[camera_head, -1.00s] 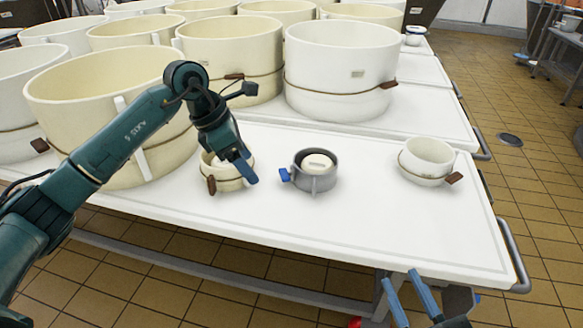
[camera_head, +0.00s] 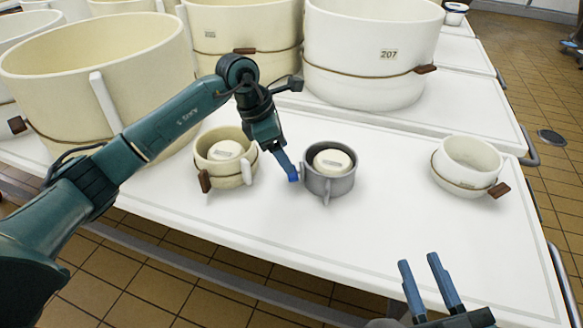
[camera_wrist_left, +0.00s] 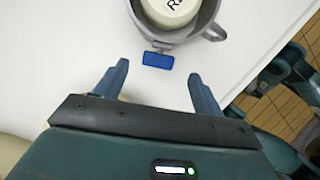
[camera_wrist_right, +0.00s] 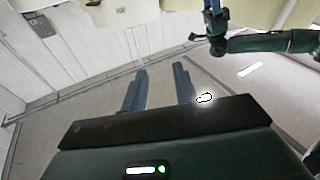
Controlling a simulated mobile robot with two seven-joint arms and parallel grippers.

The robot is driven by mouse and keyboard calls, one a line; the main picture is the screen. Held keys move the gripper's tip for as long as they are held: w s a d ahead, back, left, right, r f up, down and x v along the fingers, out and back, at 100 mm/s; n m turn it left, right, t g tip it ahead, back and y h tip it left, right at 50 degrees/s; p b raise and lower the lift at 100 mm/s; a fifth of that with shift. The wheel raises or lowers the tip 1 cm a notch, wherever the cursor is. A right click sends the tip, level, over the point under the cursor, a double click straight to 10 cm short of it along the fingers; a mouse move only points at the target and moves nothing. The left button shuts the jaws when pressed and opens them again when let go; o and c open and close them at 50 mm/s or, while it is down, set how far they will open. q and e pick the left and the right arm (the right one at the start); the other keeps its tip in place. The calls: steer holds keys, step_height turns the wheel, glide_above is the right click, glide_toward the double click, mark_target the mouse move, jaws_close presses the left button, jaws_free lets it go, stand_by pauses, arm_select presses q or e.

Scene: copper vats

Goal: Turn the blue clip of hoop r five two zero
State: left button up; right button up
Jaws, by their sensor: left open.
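The grey hoop (camera_head: 329,185) stands on the white table around a pale cheese-like round (camera_head: 332,161). Its blue clip (camera_head: 294,178) sticks out on its left side. In the left wrist view the clip (camera_wrist_left: 158,60) lies just ahead of and between my left gripper's fingertips (camera_wrist_left: 160,72), with space on both sides. The label on the round (camera_wrist_left: 170,8) is cut off after "R". My left gripper (camera_head: 288,170) is open and points down at the clip, partly covering it. My right gripper (camera_head: 419,262) is open and empty near the table's front edge.
A cream hoop (camera_head: 226,174) with a brown clip holds another round to the left. A white hoop (camera_head: 469,167) with a brown clip stands at the right. Large vats (camera_head: 366,50) fill the back. Bare table lies in front of and right of the grey hoop.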

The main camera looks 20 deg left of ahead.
arm_select(q)
steer(key=b+x, duration=0.1)
steer(key=x, duration=0.4)
arm_select(e)
steer(key=shift+w+a, duration=0.1)
steer(key=shift+a, duration=0.05)
arm_select(q)
steer(key=c, duration=1)
